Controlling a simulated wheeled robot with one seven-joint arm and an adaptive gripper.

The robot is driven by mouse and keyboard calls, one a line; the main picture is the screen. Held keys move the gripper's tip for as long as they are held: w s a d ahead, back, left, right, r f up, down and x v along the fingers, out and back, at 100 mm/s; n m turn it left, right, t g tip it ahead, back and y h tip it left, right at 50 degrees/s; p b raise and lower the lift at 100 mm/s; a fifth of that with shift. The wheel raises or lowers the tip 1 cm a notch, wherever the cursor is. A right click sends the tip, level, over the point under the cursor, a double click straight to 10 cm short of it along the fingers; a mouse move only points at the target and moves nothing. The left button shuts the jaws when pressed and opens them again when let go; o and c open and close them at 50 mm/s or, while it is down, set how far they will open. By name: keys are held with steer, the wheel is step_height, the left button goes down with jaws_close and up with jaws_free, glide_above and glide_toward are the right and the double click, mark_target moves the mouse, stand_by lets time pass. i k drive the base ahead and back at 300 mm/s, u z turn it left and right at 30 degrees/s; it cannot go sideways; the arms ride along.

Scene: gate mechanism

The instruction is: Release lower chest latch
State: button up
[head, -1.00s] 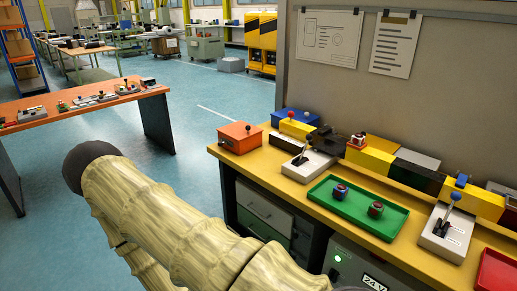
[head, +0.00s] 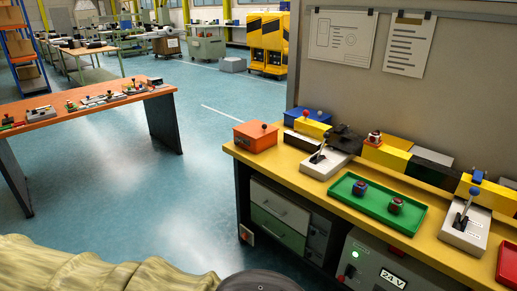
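On the yellow workbench (head: 300,170) at the right stand an orange box (head: 256,136) with a dark knob and a blue box (head: 300,117) with a small knob behind it. A grey lever unit (head: 323,163) stands in front of that. I cannot tell which part is the lower chest latch. My pale ribbed arm crosses the bottom left, well short of the bench, with a dark round part at the bottom middle. My gripper's fingers are not in view.
A green tray (head: 375,218) holds two knobbed pieces, with a second lever unit (head: 466,222) to its right. Drawers (head: 279,217) and a 24 V box (head: 374,273) sit under the bench. An orange table (head: 90,103) stands left. Blue floor between is clear.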

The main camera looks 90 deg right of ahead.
mark_target(309, 254)
steer(key=i, duration=0.35)
steer(key=z, duration=3.35)
